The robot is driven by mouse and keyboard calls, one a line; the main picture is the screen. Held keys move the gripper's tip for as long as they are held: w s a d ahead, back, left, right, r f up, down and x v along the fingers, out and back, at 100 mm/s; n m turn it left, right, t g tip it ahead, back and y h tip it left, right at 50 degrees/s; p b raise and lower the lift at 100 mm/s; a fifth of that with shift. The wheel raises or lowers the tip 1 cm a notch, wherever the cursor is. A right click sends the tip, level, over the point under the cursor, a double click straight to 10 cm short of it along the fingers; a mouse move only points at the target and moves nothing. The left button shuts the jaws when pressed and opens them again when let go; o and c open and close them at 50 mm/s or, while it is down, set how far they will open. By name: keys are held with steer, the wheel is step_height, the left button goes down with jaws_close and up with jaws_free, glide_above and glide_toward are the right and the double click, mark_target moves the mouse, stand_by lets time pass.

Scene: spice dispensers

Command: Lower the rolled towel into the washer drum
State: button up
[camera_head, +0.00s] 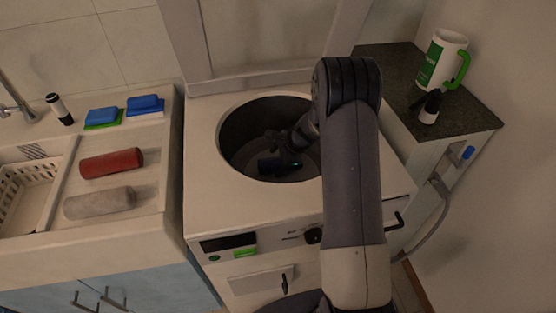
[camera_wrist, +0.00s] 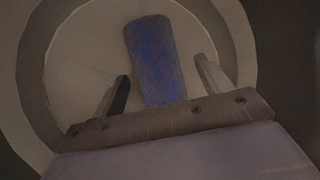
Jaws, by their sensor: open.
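The washer (camera_head: 205,200) stands in the middle with its round top opening uncovered and the dark drum (camera_head: 240,130) showing inside. My arm reaches over the washer, and my gripper (camera_head: 282,165) is down within the drum opening. In the wrist view my gripper (camera_wrist: 163,70) is open, with one finger on each side of a blue rolled towel (camera_wrist: 154,55). Gaps show between the towel and both fingers. The towel lies against the pale round drum floor (camera_wrist: 90,60); whether it fully rests there is hard to tell. The head view does not show the blue towel clearly.
A red roll (camera_head: 111,162) and a grey roll (camera_head: 99,203) lie on the sink counter at left, beside a white basket (camera_head: 28,195). Blue sponges (camera_head: 145,103) sit behind them. The drum rim surrounds my gripper.

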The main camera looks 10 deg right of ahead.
steer(key=v, duration=1)
steer(key=shift+d+r, duration=0.2)
steer(key=shift+r, duration=0.15)
steer(key=shift+s, duration=0.15)
steer(key=x, duration=1)
steer(key=shift+a+f, duration=0.15)
steer(key=shift+f, duration=0.05)
steer(key=shift+w+a+r+p, duration=0.1)
steer(key=shift+w+r+p, duration=0.2)
steer(key=shift+p, duration=0.2)
steer(key=shift+s+r+p, duration=0.15)
steer(key=shift+r+p, duration=0.95)
steer(key=shift+r, duration=0.35)
steer(key=shift+f, duration=0.1)
